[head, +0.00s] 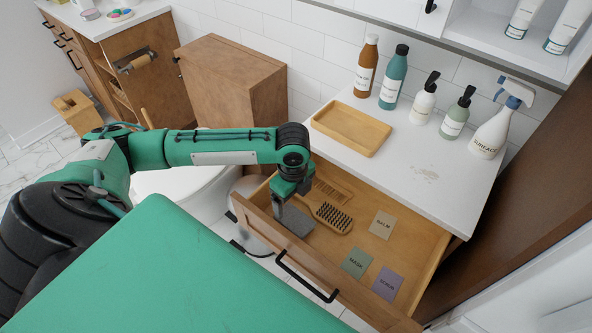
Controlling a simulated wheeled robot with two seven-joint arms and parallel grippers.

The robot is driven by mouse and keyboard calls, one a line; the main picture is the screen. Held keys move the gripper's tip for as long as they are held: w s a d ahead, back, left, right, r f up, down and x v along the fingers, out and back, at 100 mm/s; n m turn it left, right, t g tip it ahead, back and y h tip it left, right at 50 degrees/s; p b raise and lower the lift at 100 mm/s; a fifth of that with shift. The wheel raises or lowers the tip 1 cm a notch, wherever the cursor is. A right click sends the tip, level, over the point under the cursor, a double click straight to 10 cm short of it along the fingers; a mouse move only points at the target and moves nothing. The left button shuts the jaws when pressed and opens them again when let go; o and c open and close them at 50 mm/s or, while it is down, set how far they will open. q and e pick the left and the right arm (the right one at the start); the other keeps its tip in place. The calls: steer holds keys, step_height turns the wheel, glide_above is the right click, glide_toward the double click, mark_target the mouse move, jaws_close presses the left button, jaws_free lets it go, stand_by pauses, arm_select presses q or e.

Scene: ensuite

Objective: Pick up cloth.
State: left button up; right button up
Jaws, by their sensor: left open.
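A grey flat piece that looks like the cloth (296,219) lies in the left part of the open wooden drawer (425,238), beside a wooden brush. My left gripper (281,210) reaches down into the drawer from above, right at the grey cloth's left side. It is open. The gripper and wrist hide part of the cloth, and I cannot tell whether the fingers touch it. My right gripper is not in view.
The drawer also holds a brush (328,212), a comb (331,190) and packets labelled balm (382,224), mask (356,263) and scrub (388,284). Above, the white counter (400,170) carries a wooden tray (352,127), several bottles and a smudge (425,174).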

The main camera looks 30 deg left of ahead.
arm_select(q)
glide_above(294, 219)
step_height(294, 219, down, 5)
steer(key=shift+w+a+r, duration=0.1)
steer(key=shift+r, duration=0.05)
steer(key=shift+f, duration=0.5)
step_height(294, 219, down, 4)
steer(key=shift+f+p, duration=0.25)
steer(key=shift+p, duration=0.4)
steer(key=shift+f, duration=0.3)
steer(key=c, duration=0.9)
steer(key=shift+c, duration=0.8)
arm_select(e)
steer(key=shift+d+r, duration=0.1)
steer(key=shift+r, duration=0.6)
